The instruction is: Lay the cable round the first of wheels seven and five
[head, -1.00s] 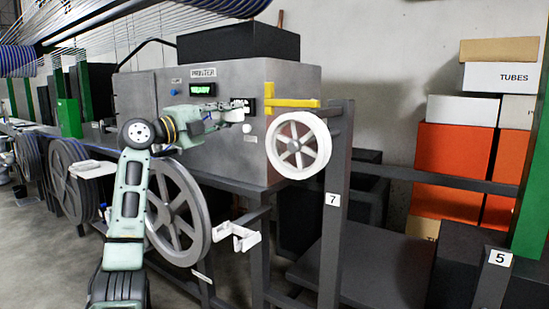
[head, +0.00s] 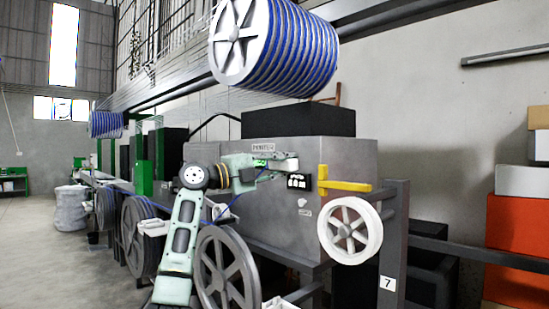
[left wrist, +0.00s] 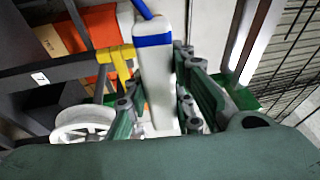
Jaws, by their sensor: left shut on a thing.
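Wheel seven (head: 350,230) is a white spoked wheel on the machine's right side, above the label 7 (head: 387,283). It also shows in the left wrist view (left wrist: 78,134). My left gripper (head: 290,162) is in front of the printer box, up and left of the wheel. In the left wrist view it is shut on a white block with a blue band (left wrist: 155,80), and blue cable (left wrist: 143,9) comes off its end. In the head view a thin blue cable (head: 234,205) hangs left of the gripper. No cable shows round wheel seven. Wheel five and my right gripper are out of view.
A yellow bar (head: 343,185) sticks out above wheel seven, close to the gripper. The grey printer box (head: 322,155) is behind it. A large grey spoked wheel (head: 226,275) stands below. A blue-wound spool (head: 275,45) hangs overhead. Stacked boxes (head: 520,240) are at right.

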